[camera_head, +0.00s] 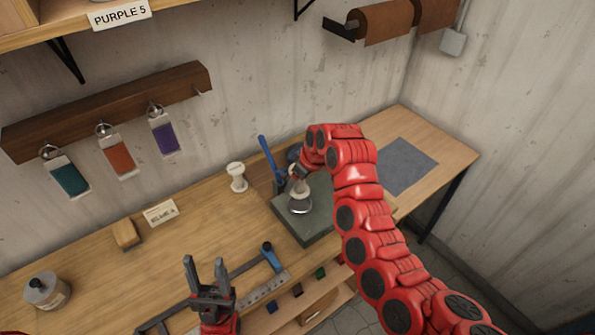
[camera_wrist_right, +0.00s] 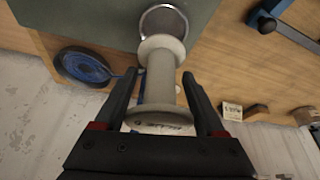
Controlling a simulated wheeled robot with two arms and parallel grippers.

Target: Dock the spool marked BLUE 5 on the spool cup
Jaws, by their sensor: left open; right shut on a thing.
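My right gripper (camera_wrist_right: 165,105) is shut on a pale spool (camera_wrist_right: 160,75), with its fingers on both sides of it. Lettering on the spool's near flange is upside down and only partly legible, seeming to read BLUE. The spool's far end overlaps the round metal spool cup (camera_wrist_right: 163,17) on the green mat; I cannot tell whether it is seated. In the head view the cup (camera_head: 300,207) shows below my right gripper (camera_head: 298,182), on the mat (camera_head: 318,225). My left gripper (camera_head: 208,275) is open and empty over the bench's front.
Another pale spool (camera_head: 237,177) stands left of the mat. A blue-handled tool (camera_head: 270,160) rises by the mat.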

